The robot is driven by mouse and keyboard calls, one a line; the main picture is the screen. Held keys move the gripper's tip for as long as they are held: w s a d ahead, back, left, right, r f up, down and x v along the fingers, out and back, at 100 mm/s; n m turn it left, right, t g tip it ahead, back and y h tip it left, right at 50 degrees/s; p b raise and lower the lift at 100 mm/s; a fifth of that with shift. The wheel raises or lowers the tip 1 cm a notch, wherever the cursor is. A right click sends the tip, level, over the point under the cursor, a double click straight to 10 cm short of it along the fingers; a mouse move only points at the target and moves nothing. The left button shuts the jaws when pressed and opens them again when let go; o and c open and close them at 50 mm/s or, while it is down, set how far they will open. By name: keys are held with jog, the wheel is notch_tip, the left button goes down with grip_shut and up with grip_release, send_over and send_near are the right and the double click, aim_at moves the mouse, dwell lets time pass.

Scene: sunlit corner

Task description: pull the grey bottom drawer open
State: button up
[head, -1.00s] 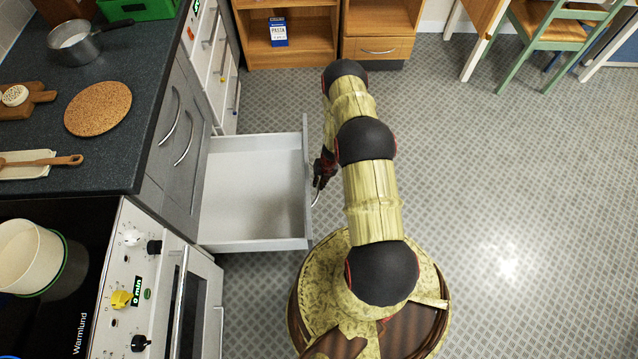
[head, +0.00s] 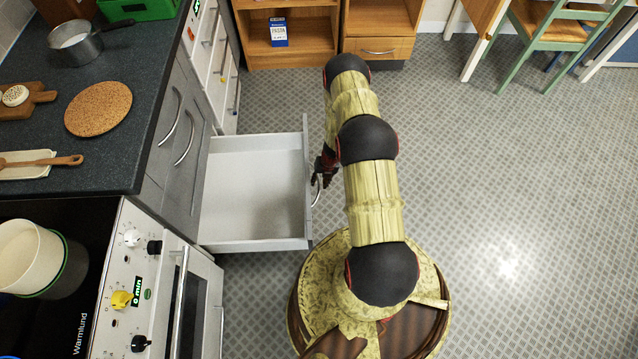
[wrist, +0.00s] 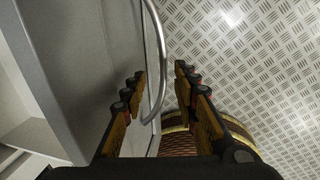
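The grey bottom drawer (head: 255,243) stands pulled far out from the cabinet below the dark worktop, and its white inside looks empty. Its curved metal handle (head: 317,190) is on the outer face of the drawer front. My gripper (head: 321,172) is at this handle, partly hidden by my arm in the head view. In the wrist view my gripper (wrist: 160,85) is open, with one finger on each side of the handle bar (wrist: 160,60). There is a gap between the bar and the right finger. The left finger is close to the drawer front (wrist: 90,60).
An oven (head: 170,300) with knobs stands beside the drawer, nearer the bottom of the head view. Grey cupboard doors (head: 180,130) are on its other side. My base stands right of the drawer. The patterned floor (head: 520,200) on the right is clear.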

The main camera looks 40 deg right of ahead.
notch_tip(320, 180, up, 10)
jog(key=s+d, duration=0.1)
jog(key=shift+d, duration=0.3)
jog(key=shift+r, duration=0.1)
jog(key=w+a+r+n+t, duration=0.1)
jog(key=w+a+r+n, duration=0.3)
jog(key=r, duration=0.6)
jog(key=w+a+r+n+p, duration=0.1)
jog(key=w+a+r+n, duration=0.1)
jog(key=r+n, duration=0.65)
jog(key=w+a+r+n+t, duration=0.1)
jog(key=w+a+r+n, duration=0.2)
jog(key=r, duration=1)
jog(key=s+a+r+n, duration=0.2)
jog(key=a+r+n, duration=0.25)
jog(key=r, duration=0.45)
jog(key=s+a+r+n, duration=0.2)
jog(key=a+r+n, duration=0.25)
jog(key=r, duration=0.35)
jog(key=s+a+r+n+t+h+p, duration=0.1)
jog(key=s+a+r+n, duration=0.2)
jog(key=s+r+n, duration=0.5)
jog(key=s+a+r+n+t+p, duration=0.1)
jog(key=s+a+r+n, duration=0.3)
jog(key=s+r+n, duration=0.5)
jog(key=s+n, duration=0.1)
jog(key=s, duration=0.5)
jog(key=shift+s+r+n+h, duration=0.15)
jog(key=shift+n+h, duration=0.2)
jog(key=shift+h, duration=0.05)
